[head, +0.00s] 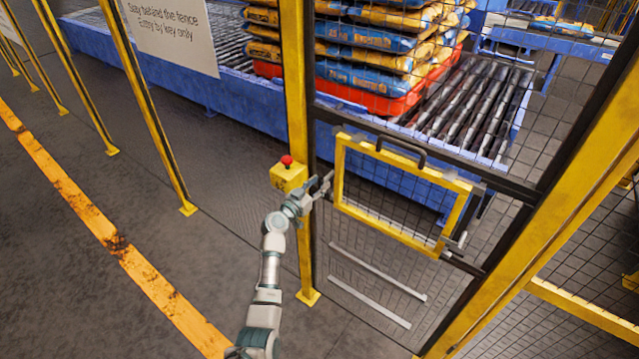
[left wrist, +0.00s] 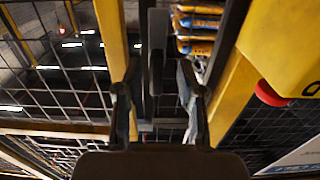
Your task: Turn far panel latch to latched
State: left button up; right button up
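The yellow-framed mesh panel (head: 455,186) is set in the dark gate frame, with a black handle on its top edge. My left gripper (head: 323,187) is at the panel's left edge, beside the yellow post. In the left wrist view, the two fingers of my left gripper (left wrist: 157,95) are spread apart. A dark upright bar (left wrist: 155,50), which looks like the latch at that edge, lies between them; contact cannot be told. In the head view the gripper mostly hides this latch. Another dark latch part (head: 457,240) shows at the panel's right edge. My right gripper is out of view.
A yellow box (head: 288,178) with a red button (head: 287,160) is on the post close to my left gripper. The floor left of the gate is clear.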

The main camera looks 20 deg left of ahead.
pick_arm(q)
jog(key=shift+w+d, duration=0.25)
jog(key=shift+w, duration=0.2)
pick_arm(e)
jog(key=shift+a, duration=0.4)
pick_arm(q)
jog(key=shift+d, duration=0.1)
jog(key=shift+c, duration=0.2)
grip_shut()
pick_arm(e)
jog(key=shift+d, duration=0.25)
